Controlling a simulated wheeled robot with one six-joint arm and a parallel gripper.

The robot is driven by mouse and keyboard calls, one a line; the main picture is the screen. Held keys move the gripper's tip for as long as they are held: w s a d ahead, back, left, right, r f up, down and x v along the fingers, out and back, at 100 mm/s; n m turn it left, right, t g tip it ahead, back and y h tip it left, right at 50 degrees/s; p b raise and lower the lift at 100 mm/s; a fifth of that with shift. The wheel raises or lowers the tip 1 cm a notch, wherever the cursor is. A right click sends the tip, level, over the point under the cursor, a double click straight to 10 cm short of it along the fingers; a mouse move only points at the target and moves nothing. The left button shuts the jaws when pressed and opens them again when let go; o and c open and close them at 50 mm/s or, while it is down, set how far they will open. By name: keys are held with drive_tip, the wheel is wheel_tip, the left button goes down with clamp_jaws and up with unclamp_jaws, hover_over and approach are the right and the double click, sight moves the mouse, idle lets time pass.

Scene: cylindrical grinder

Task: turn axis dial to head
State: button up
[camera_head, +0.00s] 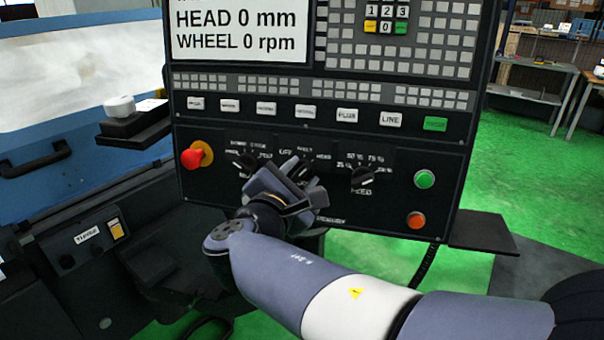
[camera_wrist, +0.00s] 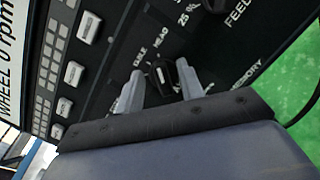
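The axis dial, a dark round knob, shows in the wrist view (camera_wrist: 159,77) with a HEAD label beside it. In the head view my gripper hides most of it on the lower control panel. My gripper (camera_head: 301,172) is at the panel; in the wrist view its two grey fingers (camera_wrist: 160,70) stand apart on either side of the dial. A gap shows on the left finger's side; the right finger looks close to the knob, but contact cannot be told. The dial's exact pointer direction is unclear.
A similar dial (camera_head: 247,161) lies left of my gripper, and the FEED dial (camera_head: 362,176) right. A red emergency stop (camera_head: 192,158) is far left; green (camera_head: 424,179) and orange (camera_head: 416,220) buttons are right. The screen (camera_head: 240,30) reads HEAD 0 mm, WHEEL 0 rpm.

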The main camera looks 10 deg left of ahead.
drive_tip(key=s+a, duration=0.1)
drive_tip(key=s, duration=0.8)
drive_tip(key=shift+s+r+b, duration=0.2)
drive_tip(key=shift+s+b, duration=0.05)
drive_tip(key=shift+b, duration=0.15)
drive_tip(key=shift+w, duration=0.1)
drive_tip(key=w, duration=0.7)
drive_tip(key=w+d+p, duration=0.1)
drive_tip(key=w, duration=0.2)
drive_tip(key=shift+w+d+f, duration=0.1)
drive_tip(key=shift+w+f, duration=0.05)
drive_tip(key=shift+w, duration=0.25)
drive_tip(key=shift+s, duration=0.1)
drive_tip(key=shift+f, duration=0.15)
